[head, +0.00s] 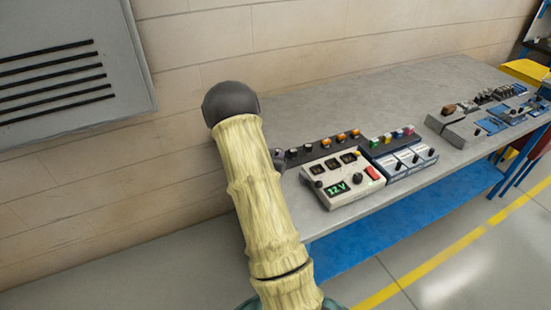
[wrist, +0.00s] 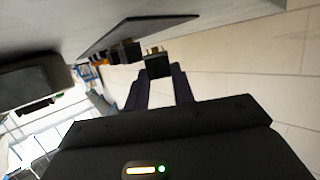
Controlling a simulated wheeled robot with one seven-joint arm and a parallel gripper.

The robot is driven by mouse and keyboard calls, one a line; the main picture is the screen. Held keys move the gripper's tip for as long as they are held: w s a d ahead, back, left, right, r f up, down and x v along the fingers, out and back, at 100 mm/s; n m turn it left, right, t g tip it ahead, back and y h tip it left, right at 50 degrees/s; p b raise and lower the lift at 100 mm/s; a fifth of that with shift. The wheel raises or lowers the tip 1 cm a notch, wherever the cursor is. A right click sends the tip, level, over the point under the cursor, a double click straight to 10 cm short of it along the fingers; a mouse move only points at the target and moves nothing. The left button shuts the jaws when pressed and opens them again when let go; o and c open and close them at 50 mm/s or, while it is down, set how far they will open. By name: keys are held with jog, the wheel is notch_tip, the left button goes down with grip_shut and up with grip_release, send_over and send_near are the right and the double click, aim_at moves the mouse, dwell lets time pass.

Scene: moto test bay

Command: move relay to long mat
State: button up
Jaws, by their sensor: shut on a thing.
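In the wrist view my gripper (wrist: 160,82) is shut on a small black block with brassy pins, which looks like the relay (wrist: 158,66). The relay is held at the fingertips and looks apart from the bench. A thin dark grey sheet, possibly the long mat (wrist: 140,30), lies along the bench surface in the upper part of the wrist view. I cannot tell how far the relay is from it. In the head view my arm hides the gripper, the relay and part of the bench, and I cannot make out the mat there.
The grey bench (head: 410,85) runs along the wall. A cream 12V unit (head: 342,182), a dark strip of knobs (head: 322,148) and a blue-grey switch box (head: 402,160) stand near my arm. More devices (head: 485,118) stand farther right. Bare bench lies behind the units.

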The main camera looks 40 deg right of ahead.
jog(key=shift+f, duration=0.85)
jog(key=shift+f, duration=0.2)
jog(key=o, duration=1)
jog(key=shift+c, duration=0.2)
jog(key=shift+r, duration=0.2)
jog(key=shift+s+a, duration=0.1)
jog(key=b+v, duration=0.1)
jog(key=v, duration=1)
jog(key=shift+a+r+b, duration=0.2)
jog(key=shift+a+b, duration=0.15)
